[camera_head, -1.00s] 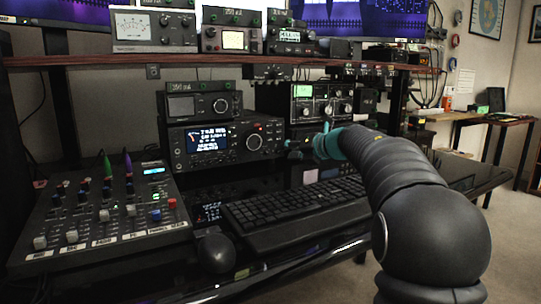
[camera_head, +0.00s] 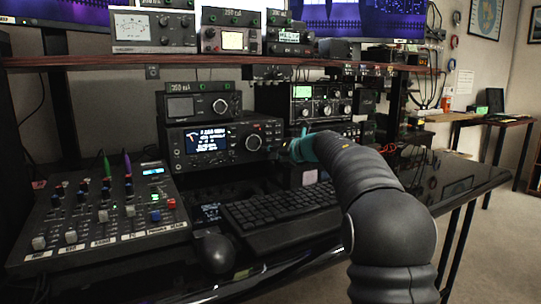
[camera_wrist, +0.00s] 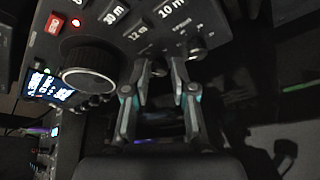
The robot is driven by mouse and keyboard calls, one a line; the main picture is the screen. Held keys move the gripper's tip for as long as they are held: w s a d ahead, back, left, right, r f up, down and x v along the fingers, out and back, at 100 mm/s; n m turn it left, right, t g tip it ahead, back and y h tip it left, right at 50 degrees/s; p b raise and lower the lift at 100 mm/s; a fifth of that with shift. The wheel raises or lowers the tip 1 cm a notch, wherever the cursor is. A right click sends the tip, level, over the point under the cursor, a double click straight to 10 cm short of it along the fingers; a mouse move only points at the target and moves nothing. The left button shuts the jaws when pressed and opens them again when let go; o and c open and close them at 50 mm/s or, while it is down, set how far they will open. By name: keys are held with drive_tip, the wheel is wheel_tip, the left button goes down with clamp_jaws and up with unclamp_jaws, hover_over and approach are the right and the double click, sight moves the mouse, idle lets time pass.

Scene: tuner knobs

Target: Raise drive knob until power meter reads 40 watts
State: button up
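My gripper (camera_wrist: 160,72) is open, its two fingers apart at the right part of a black radio's front. In the wrist view a small dark knob (camera_wrist: 158,68) shows between the fingertips; whether they touch it I cannot tell. Another small knob (camera_wrist: 197,50) lies just right of the right finger. No drive label is readable on either. In the head view my gripper (camera_head: 291,148) is beside the lower right of the radio (camera_head: 222,143). Analog meters, one white (camera_head: 134,26) and one cream (camera_head: 232,40), stand on the shelf; their readings are too small to read.
The radio's large dial (camera_wrist: 88,76), display (camera_wrist: 50,88) and red button (camera_wrist: 55,22) lie left of my fingers. A keyboard (camera_head: 282,212), mouse (camera_head: 216,252) and mixer (camera_head: 98,215) are on the desk below. Another knobbed unit (camera_head: 318,103) stands to the right.

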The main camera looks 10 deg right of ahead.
clamp_jaws()
drive_tip(key=shift+r+p, duration=0.1)
drive_tip(key=shift+p, duration=0.35)
drive_tip(key=shift+m+y+p, duration=0.3)
drive_tip(key=shift+m+p, duration=0.3)
drive_tip(key=shift+d+m+y+p, duration=0.1)
drive_tip(key=shift+m+y+p, duration=0.5)
drive_tip(key=shift+m+p, duration=0.5)
drive_tip(key=shift+f+m+t+y+p, duration=0.25)
drive_tip(key=shift+m+t+y+p, duration=0.25)
drive_tip(key=shift+m, duration=0.6)
